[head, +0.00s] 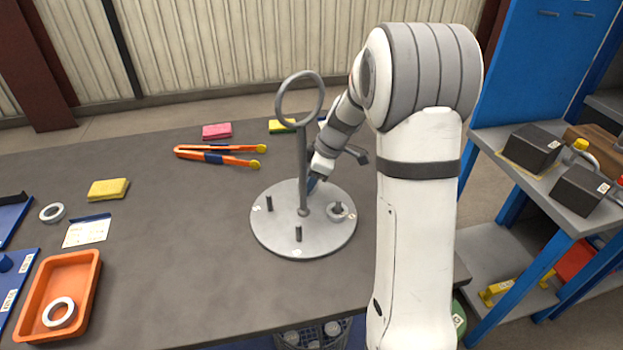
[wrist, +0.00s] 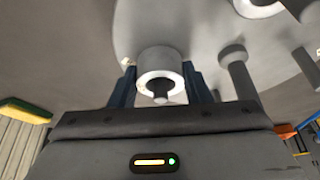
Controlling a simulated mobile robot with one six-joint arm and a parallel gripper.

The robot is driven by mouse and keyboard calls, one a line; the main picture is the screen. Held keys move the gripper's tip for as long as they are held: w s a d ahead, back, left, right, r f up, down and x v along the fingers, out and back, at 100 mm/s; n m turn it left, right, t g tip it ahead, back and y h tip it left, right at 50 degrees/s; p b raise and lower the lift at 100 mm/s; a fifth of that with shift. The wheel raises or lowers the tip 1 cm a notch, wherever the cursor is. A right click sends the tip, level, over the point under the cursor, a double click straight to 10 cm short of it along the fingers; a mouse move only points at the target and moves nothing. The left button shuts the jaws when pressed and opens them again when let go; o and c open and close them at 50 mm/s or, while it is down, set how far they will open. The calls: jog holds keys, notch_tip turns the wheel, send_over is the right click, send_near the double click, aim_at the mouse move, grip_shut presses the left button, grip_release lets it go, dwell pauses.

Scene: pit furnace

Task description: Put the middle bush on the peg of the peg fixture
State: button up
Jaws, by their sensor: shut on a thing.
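The peg fixture (head: 275,230) is a round grey plate on the bench with several short upright pegs. A tall post (head: 303,165) with a big ring on top rises from its middle. My gripper (head: 314,184) is low over the plate's far side, partly hidden behind the post. In the wrist view its blue fingers (wrist: 159,86) are shut on a light grey bush (wrist: 160,60). A small grey end shows in the bush's dark bore; I cannot tell whether it is a peg inside it. The head view does not clearly show the bush.
Another peg (head: 337,209) has a wider collar around it. Orange tongs (head: 215,154), a pink sponge (head: 216,131) and a yellow sponge (head: 108,189) lie on the bench. An orange tray (head: 88,275) holds a white ring.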

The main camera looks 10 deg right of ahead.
jog(key=shift+f, duration=0.1)
jog(key=o, duration=1.3)
jog(key=v, duration=1.2)
jog(key=shift+a, duration=0.1)
